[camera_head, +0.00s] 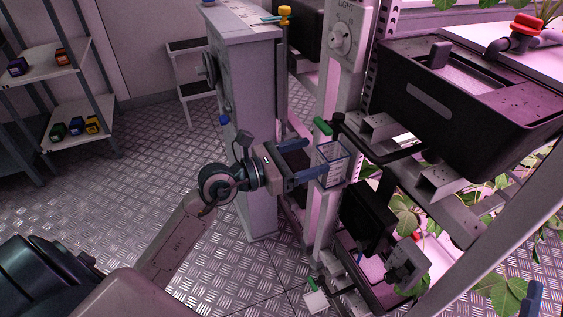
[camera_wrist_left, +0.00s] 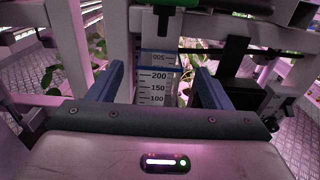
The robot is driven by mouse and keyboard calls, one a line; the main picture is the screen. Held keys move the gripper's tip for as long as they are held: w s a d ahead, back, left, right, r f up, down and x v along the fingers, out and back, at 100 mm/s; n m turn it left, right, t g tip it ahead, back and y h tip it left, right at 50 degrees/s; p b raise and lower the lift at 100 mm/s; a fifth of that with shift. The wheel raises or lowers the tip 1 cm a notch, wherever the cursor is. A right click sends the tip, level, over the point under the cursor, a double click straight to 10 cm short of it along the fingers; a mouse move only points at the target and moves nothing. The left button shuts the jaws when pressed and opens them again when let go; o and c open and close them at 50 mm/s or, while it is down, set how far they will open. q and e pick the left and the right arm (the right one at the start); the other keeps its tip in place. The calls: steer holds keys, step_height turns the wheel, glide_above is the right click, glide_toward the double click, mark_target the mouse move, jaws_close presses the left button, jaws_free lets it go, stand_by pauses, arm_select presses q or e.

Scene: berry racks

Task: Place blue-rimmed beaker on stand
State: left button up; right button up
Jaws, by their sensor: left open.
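The clear square beaker (camera_head: 332,166) with a blue rim stands upright at the rack's white post, in the middle of the head view. In the left wrist view its printed scale (camera_wrist_left: 156,88) faces me, with marks such as 200, 150 and 100. My left gripper (camera_head: 314,158) is open, its two blue fingers pointing at the beaker. In the left wrist view the fingers lie to either side of the scale, with gaps visible. What bears the beaker is hidden, and I cannot tell which part is the stand. Blue finger-like parts, seemingly my right gripper (camera_head: 531,299), show at the lower right edge.
A green-ended part (camera_head: 322,126) sits just above the beaker. A large black tub (camera_head: 465,105) fills the upper right, and a black box (camera_head: 368,218) is below the beaker. A grey cabinet (camera_head: 250,85) stands behind my left arm. Open metal floor lies left.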

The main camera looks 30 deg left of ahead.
arm_select(q)
steer(key=s+a+f+m+t+y, duration=0.1)
steer(key=s+m, duration=0.5)
steer(key=m, duration=0.8)
steer(key=s+a+f+m+t+y, duration=0.1)
steer(key=s+a+m+t+y, duration=0.2)
steer(key=m, duration=1.1)
steer(key=s+t+y, duration=0.3)
steer(key=y, duration=0.2)
steer(key=shift+s+m+t+p, duration=0.3)
steer(key=shift+m+p, duration=0.05)
steer(key=shift+m, duration=0.05)
arm_select(e)
steer(key=f+g, duration=0.1)
steer(key=f, duration=0.1)
steer(key=f+g, duration=0.1)
steer(key=f, duration=0.1)
steer(key=shift+w+g, duration=0.3)
